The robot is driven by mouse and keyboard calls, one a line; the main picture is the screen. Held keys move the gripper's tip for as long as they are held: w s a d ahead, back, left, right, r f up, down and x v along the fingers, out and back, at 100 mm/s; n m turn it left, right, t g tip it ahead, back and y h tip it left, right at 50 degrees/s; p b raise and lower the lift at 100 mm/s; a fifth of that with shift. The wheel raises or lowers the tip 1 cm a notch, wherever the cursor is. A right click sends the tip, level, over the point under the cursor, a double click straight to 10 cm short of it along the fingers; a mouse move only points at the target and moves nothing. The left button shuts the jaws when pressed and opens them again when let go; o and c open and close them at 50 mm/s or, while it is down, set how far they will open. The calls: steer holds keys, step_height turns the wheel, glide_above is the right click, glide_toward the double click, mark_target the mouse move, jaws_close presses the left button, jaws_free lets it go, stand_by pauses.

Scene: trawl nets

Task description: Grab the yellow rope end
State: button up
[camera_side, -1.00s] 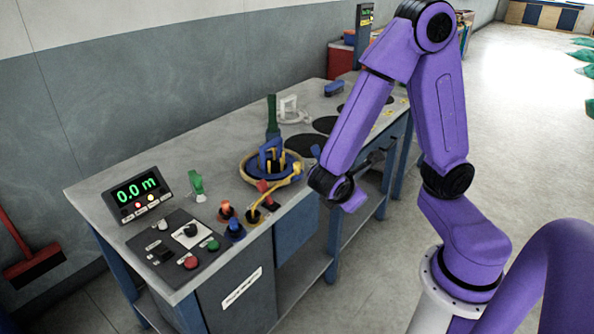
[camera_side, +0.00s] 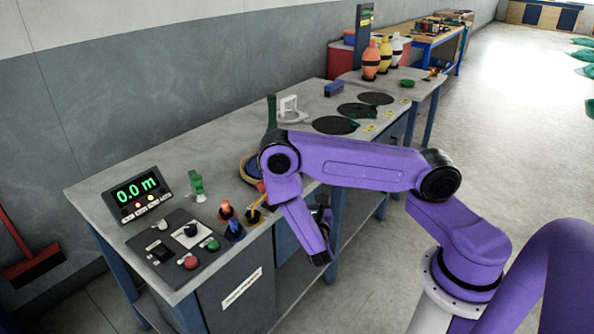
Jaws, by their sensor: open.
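The yellow rope (camera_side: 257,206) shows as a short piece near the front edge of the bench, by a dark socket. The rest of it, including the far end seen earlier over the rope coil, is hidden behind my arm. My gripper (camera_side: 322,213) shows only as a dark part beside my purple forearm, in front of the bench edge and to the right of the rope. It is open and apart from the visible rope. Its fingertips are mostly hidden.
A control panel with a display (camera_side: 138,192) reading 0.0 m stands at the bench's left. Orange (camera_side: 226,210) and blue (camera_side: 235,229) plugs sit by the front edge. A round coil tray (camera_side: 250,168) is partly covered by my arm. Black discs (camera_side: 335,125) lie farther back.

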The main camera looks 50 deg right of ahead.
steer(key=x, duration=1.7)
steer(key=shift+w+d, duration=0.1)
steer(key=shift+w, duration=0.1)
jaws_close()
